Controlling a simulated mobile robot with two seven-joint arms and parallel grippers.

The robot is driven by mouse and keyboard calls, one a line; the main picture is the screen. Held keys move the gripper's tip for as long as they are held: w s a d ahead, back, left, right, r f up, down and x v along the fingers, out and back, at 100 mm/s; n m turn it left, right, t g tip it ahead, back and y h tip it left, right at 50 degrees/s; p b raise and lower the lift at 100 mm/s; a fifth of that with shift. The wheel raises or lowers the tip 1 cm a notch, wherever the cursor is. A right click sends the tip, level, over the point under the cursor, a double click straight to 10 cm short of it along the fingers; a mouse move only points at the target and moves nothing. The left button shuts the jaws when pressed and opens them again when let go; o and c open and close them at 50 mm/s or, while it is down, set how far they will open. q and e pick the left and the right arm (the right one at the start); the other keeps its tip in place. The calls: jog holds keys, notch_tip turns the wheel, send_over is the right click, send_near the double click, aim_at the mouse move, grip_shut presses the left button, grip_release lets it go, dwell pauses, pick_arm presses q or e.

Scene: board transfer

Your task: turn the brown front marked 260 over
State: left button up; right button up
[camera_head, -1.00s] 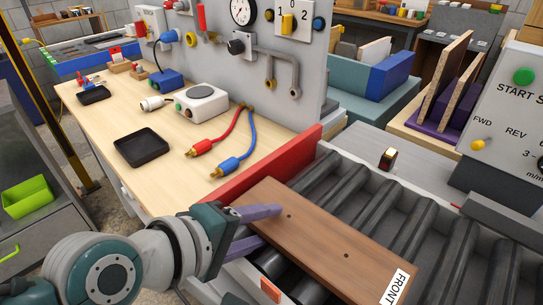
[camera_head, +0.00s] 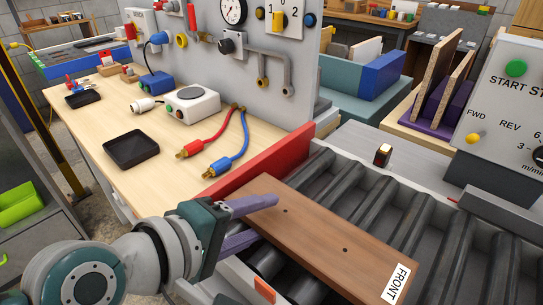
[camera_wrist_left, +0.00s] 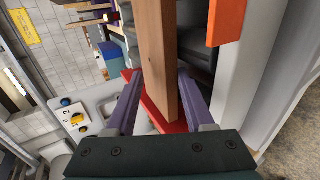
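The brown front (camera_head: 335,240) is a long flat wooden board with two small dark holes. In the left wrist view the board's narrow edge (camera_wrist_left: 157,50) runs between the open fingers (camera_wrist_left: 160,75), with a thin gap on the left side; contact on the right cannot be told. My right gripper is not in view.
A red rail (camera_head: 262,165) borders the roller conveyor (camera_head: 370,195) beside the board's far end. An orange block (camera_head: 264,290) is below the left finger. The wooden bench (camera_head: 85,130) holds a black tray (camera_head: 131,149) and cables. A control panel (camera_head: 510,110) stands at right.

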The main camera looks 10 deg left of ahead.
pick_arm(q)
jog(key=shift+w+d+r+t+h+b, duration=0.15)
jog(key=shift+r+t+h+b, duration=0.2)
jog(key=shift+b, duration=0.5)
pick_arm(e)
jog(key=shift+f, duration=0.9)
pick_arm(q)
jog(key=shift+r, duration=0.15)
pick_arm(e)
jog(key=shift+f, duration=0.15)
pick_arm(q)
jog(key=shift+w+r+t+b, duration=0.1)
jog(key=shift+t+b, duration=0.25)
jog(key=shift+b, duration=0.35)
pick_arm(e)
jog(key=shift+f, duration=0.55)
pick_arm(q)
jog(key=shift+d+r+h+b, duration=0.1)
jog(key=shift+h+b, duration=0.15)
jog(key=shift+b, duration=0.1)
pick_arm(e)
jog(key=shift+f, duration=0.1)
pick_arm(q)
jog(key=shift+d+r+t, duration=0.15)
jog(key=shift+r+t, duration=0.05)
jog(key=shift+t, duration=0.1)
jog(key=shift+c, duration=0.3)
jog(key=shift+c, duration=1.1)
